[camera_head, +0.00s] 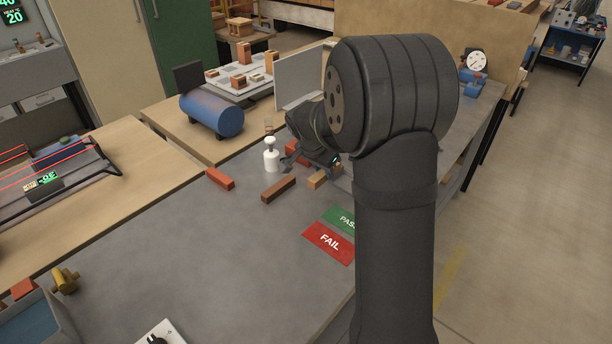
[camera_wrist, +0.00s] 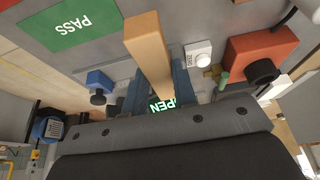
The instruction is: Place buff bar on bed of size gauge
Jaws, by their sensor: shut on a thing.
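The buff bar (camera_wrist: 148,45) is a long, light tan bar. In the wrist view it runs from the top middle down to my gripper (camera_wrist: 155,88), which is shut on it. In the head view the bar (camera_head: 318,180) shows just below my gripper (camera_head: 328,166), low over the grey bench. Around the bar in the wrist view are a blue block (camera_wrist: 100,80) with a black knob and an orange-red block (camera_wrist: 258,52) with a black knob. These look like parts of the size gauge; its bed is mostly hidden. A green-lit "OPEN" display shows below the bar.
A green PASS plate (camera_head: 343,218) and a red FAIL plate (camera_head: 328,243) lie on the bench.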

